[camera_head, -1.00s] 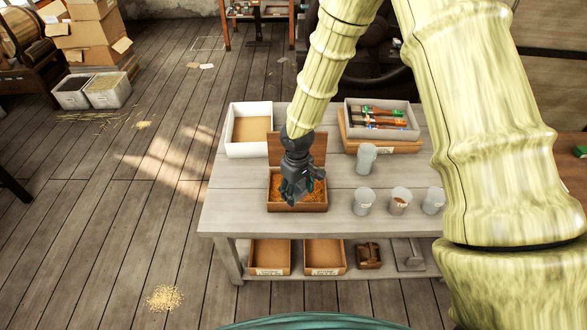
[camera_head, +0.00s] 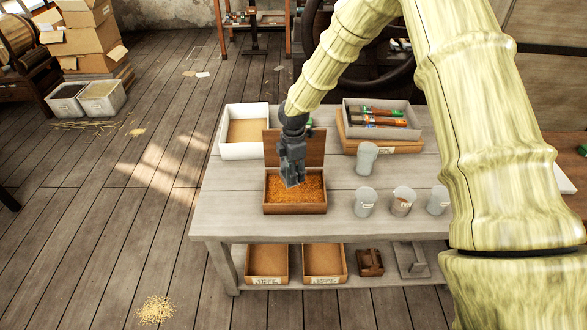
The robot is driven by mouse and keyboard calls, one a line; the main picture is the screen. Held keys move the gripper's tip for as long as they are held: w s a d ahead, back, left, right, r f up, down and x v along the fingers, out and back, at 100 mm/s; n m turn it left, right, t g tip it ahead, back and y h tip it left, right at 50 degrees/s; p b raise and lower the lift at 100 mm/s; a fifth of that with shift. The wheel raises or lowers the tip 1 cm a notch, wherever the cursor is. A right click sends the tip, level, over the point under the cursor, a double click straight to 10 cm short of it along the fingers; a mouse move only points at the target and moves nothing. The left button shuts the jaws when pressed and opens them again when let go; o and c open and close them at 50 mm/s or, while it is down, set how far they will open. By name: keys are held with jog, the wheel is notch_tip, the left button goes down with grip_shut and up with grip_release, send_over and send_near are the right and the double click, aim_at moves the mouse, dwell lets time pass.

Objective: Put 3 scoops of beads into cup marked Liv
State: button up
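A wooden box of orange-brown beads (camera_head: 312,190) stands on the table with its lid (camera_head: 312,148) raised at the back. My gripper (camera_head: 292,182) points down into the left part of this box, at or just above the beads. A greyish piece shows at its fingertips; I cannot tell whether it is a scoop or the fingers themselves. To the right stand several grey cups: one farther back (camera_head: 366,158), and a front row with a left cup (camera_head: 364,202), a middle cup (camera_head: 403,201) with something brown in it, and a right cup (camera_head: 437,201). Their labels are too small to read.
A white tray (camera_head: 231,148) stands at the table's back left. A grey bin (camera_head: 348,130) with coloured tubes sits on a wooden box at the back right. Two open boxes (camera_head: 266,281) lie on the lower shelf. The table's front left (camera_head: 228,205) is clear.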

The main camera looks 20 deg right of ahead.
jog(key=w+f+n+t+b, duration=0.1)
jog(key=f+b, duration=0.1)
jog(key=b, duration=0.1)
jog(key=d+f+n+y+b, duration=0.1)
jog(key=f+n+b, duration=0.1)
jog(key=b, duration=0.2)
jog(key=w+d+f+n+t+y+b, duration=0.1)
jog(key=f+b, duration=0.1)
jog(key=b, duration=0.2)
jog(key=shift+w+d+f+n+t, duration=0.1)
jog(key=shift+w+f+n+t, duration=0.1)
jog(key=shift+w+n+t, duration=0.15)
jog(key=shift+s+f, duration=0.1)
jog(key=shift+s, duration=0.1)
jog(key=shift+s+d+f, duration=0.2)
jog(key=shift+s+f, duration=0.05)
jog(key=shift+f, duration=0.4)
jog(key=shift+s+d+f, duration=0.15)
jog(key=shift+s+f, duration=0.05)
jog(key=shift+f, duration=0.45)
